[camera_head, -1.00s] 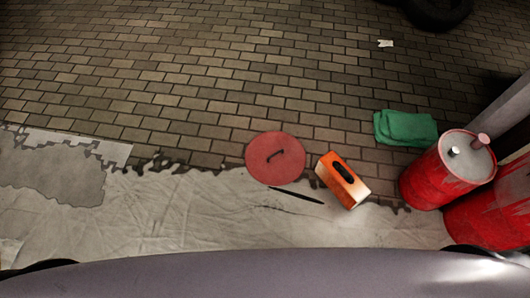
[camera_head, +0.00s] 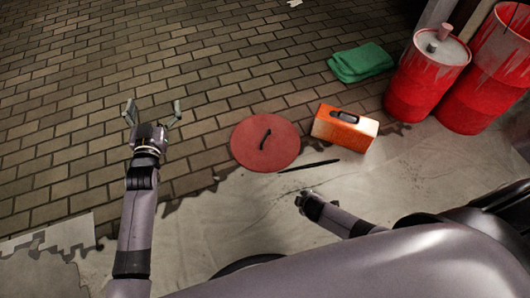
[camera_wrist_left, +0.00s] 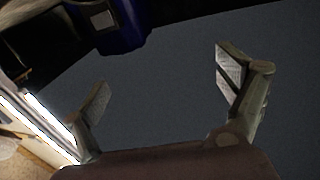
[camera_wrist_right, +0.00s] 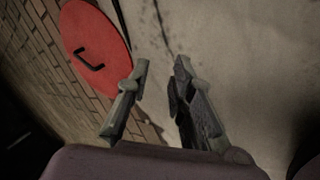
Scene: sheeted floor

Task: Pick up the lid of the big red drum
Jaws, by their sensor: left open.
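A round red lid (camera_head: 265,143) with a dark bar handle lies flat on the floor, partly on brick and partly near the sheet's edge. It also shows in the right wrist view (camera_wrist_right: 97,48). The big red drum (camera_head: 490,70) stands at the far right, its top seemingly uncovered. My left gripper (camera_head: 153,104) is open and empty, left of the lid and apart from it. In the left wrist view its fingers (camera_wrist_left: 160,65) are wide apart. My right gripper (camera_head: 305,197) is below and right of the lid; its fingers (camera_wrist_right: 160,64) are apart with nothing between them.
An orange toolbox (camera_head: 344,127) stands close to the lid's right. A thin dark rod (camera_head: 309,165) lies below them on the pale sheet (camera_head: 240,220). A smaller red drum (camera_head: 422,85) stands beside the big one. A green cloth (camera_head: 360,62) lies behind. The brick floor at left is clear.

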